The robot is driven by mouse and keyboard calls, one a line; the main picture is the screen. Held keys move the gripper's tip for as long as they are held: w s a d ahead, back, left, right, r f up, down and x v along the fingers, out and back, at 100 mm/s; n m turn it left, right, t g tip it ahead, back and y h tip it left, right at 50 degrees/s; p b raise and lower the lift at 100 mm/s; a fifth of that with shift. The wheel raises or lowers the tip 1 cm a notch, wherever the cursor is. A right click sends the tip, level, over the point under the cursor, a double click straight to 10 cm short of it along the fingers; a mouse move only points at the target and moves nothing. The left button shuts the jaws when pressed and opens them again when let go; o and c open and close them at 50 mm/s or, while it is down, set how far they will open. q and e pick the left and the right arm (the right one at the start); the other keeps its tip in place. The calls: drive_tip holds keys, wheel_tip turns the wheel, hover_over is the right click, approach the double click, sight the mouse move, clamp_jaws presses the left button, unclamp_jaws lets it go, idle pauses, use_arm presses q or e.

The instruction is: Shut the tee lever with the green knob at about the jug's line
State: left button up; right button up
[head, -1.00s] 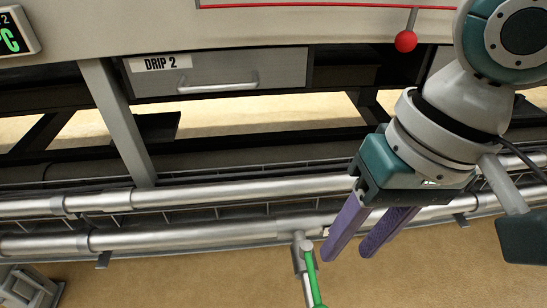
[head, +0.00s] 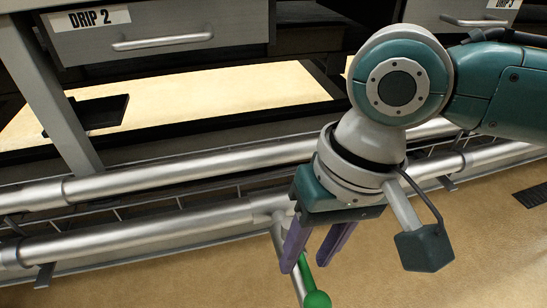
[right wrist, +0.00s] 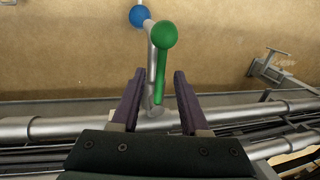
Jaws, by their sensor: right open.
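The tee lever has a green handle and a round green knob (head: 317,299), at the bottom of the head view. The green knob (right wrist: 164,34) and its handle also show in the right wrist view, beside a blue knob (right wrist: 140,15) on the grey tee. My right gripper (head: 311,260) is open, its purple fingers over the lever in the head view. In the right wrist view the handle appears between the fingers (right wrist: 156,76), with the knob beyond the tips. I cannot tell whether the fingers touch it. My left gripper and the jug are not in view.
Two silver pipes (head: 140,238) run across below the bench, with a wire tray between them. A grey drawer (head: 165,38) labelled DRIP 2 is above, near a slanted bench leg (head: 45,90). Tan floor (head: 460,240) lies in front. A grey bracket (right wrist: 275,70) stands right in the wrist view.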

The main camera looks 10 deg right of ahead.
clamp_jaws()
idle(0.3)
idle(1.1)
